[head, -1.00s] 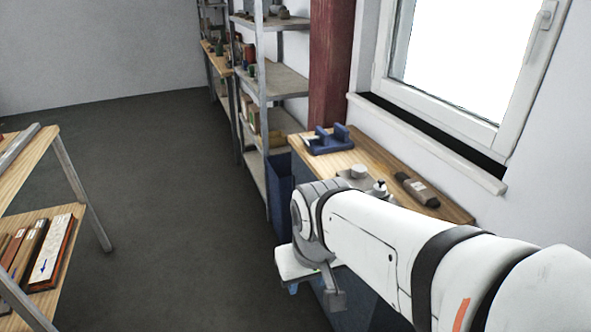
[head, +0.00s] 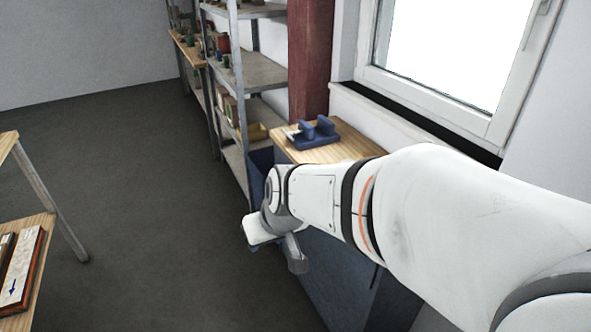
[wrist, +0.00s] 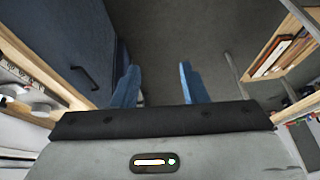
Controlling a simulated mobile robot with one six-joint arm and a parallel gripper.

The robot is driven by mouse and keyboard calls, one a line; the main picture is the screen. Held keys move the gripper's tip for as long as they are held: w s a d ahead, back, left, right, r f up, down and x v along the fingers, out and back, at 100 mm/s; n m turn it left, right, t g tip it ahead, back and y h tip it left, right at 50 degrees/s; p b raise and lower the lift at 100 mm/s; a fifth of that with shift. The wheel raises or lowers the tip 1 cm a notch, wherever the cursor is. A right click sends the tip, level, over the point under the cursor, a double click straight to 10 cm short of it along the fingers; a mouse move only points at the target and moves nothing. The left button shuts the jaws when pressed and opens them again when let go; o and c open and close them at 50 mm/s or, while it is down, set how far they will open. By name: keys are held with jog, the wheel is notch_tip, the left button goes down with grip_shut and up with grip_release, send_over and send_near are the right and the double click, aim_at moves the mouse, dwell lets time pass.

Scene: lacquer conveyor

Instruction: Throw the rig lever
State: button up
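My gripper (wrist: 159,82) is open and empty in the wrist view, its two blue fingers apart over the dark floor. In the head view my arm reaches across the right side and its hand hangs in front of the wooden bench (head: 290,150). The fingers cannot be made out there. A pale grey round-topped device (wrist: 22,98) stands on the bench top at the left edge of the wrist view. In the head view my arm hides that part of the bench. I cannot make out a lever clearly.
A blue fixture (head: 314,133) sits at the bench's far end. The bench's blue cabinet (wrist: 72,50) is close on the left in the wrist view. Metal shelving (head: 251,71) stands beyond. A wooden rack (head: 40,222) is at left. Floor (head: 150,180) between is clear.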

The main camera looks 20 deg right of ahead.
jog(key=w+f+t, duration=0.3)
jog(key=w, duration=0.6)
jog(key=w+d+f+m+t+h, duration=0.1)
jog(key=w+d+f+h, duration=0.2)
jog(key=d+h, duration=0.15)
jog(key=w+d+f+h, duration=0.3)
jog(key=w+d+f, duration=0.1)
jog(key=d, duration=0.2)
jog(key=s+d+f+n+g+h+b, duration=0.1)
jog(key=s+d+f+g+h, duration=0.2)
jog(key=s+d+g+h, duration=0.7)
jog(key=d, duration=0.2)
jog(key=d+t+h, duration=0.1)
jog(key=d, duration=0.2)
jog(key=d+t+h, duration=0.1)
jog(key=d, duration=0.2)
jog(key=shift+s, duration=0.4)
grip_shut()
